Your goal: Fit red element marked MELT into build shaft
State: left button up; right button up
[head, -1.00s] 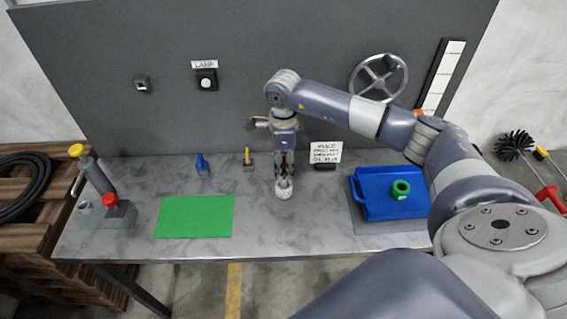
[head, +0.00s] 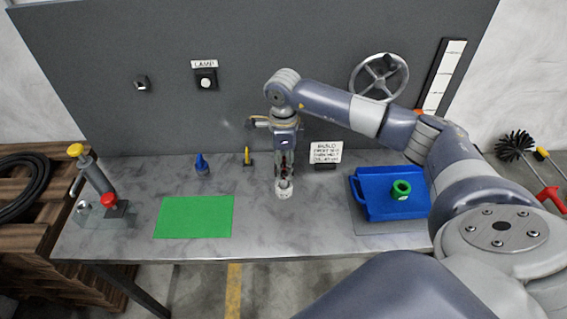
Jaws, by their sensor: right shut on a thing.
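My right gripper (head: 284,183) points down over the middle of the table, shut on a small pale piece (head: 284,191). The piece is close to the tabletop; I cannot tell whether it touches, and the fingers partly hide it. A red part (head: 109,201) sits on the device (head: 103,215) at the table's left end, beside a tilted grey barrel (head: 96,178) with a yellow top. I can read no MELT mark on it. A sign (head: 326,152) starting with BUILD stands behind the gripper, to the right. I cannot make out the build shaft. My left gripper is out of view.
A green mat (head: 193,217) lies left of the gripper. A blue piece (head: 201,165) and a yellow piece (head: 247,157) stand near the back panel. A blue tray (head: 372,208) holding a green ring (head: 401,189) is at the right. The front middle of the tabletop is clear.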

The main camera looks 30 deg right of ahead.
aim_at(284, 177)
dwell(0.5)
jog(key=shift+f+b, duration=2.45)
jog(key=shift+f, duration=0.25)
jog(key=o, duration=1.4)
jog(key=shift+o, duration=0.8)
jog(key=shift+r, duration=0.1)
notch_tip(284, 177, up, 12)
